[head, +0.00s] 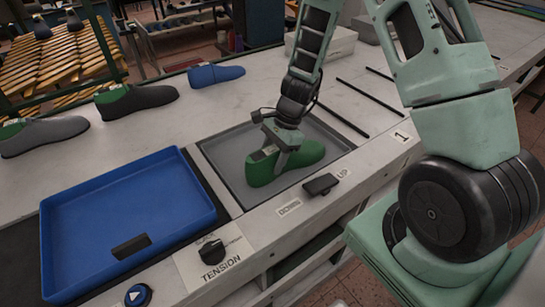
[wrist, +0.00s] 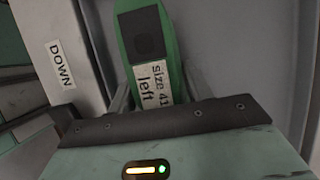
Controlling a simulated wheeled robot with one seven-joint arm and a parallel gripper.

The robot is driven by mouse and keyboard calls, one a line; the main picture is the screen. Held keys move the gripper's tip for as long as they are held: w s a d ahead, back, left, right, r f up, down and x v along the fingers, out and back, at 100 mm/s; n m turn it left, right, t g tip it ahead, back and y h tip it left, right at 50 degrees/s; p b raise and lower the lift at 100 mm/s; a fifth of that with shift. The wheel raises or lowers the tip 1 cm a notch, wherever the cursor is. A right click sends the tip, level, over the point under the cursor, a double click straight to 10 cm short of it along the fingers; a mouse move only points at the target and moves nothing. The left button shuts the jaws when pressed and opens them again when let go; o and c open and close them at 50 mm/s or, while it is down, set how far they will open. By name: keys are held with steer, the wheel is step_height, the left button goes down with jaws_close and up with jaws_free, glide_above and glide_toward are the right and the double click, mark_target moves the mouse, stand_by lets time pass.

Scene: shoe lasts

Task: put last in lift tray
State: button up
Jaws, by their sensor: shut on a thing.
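A green shoe last (head: 305,158) is over the grey lift tray (head: 235,187), inside its outline. I cannot tell whether its sole touches the tray floor. My gripper (head: 277,153) points down and is shut on the heel end of the last. In the wrist view the green last (wrist: 176,45) lies between the gripper fingers (wrist: 160,98), with a white label reading "size 41 left" and a dark square on top. The fingertips are partly hidden there.
A tension knob (head: 211,250) and an up/down switch (head: 321,184) are on the front edge. A grey last (head: 45,135), a black last (head: 138,98) and a blue last (head: 215,75) stand behind.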

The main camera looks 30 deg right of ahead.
steer(key=o, duration=1.4)
steer(key=shift+f, duration=0.1)
steer(key=shift+o, duration=0.2)
steer(key=v, duration=1.2)
steer(key=shift+a, duration=0.1)
steer(key=s+a+r+n+g, duration=0.1)
steer(key=s+a+r+n, duration=0.15)
steer(key=a+n, duration=0.2)
steer(key=s+a+r+n, duration=0.2)
steer(key=s+a+n, duration=0.1)
steer(key=a, duration=0.3)
steer(key=s+a+r+n+h, duration=0.2)
steer(key=s+a+n, duration=0.3)
steer(key=s+n, duration=0.3)
steer(key=s+a+r+n+t+h, duration=0.1)
steer(key=s+a+n, duration=0.4)
steer(key=s+n, duration=0.4)
steer(key=shift+r+n+h, duration=0.4)
steer(key=shift+n, duration=0.05)
steer(key=shift+a, duration=0.15)
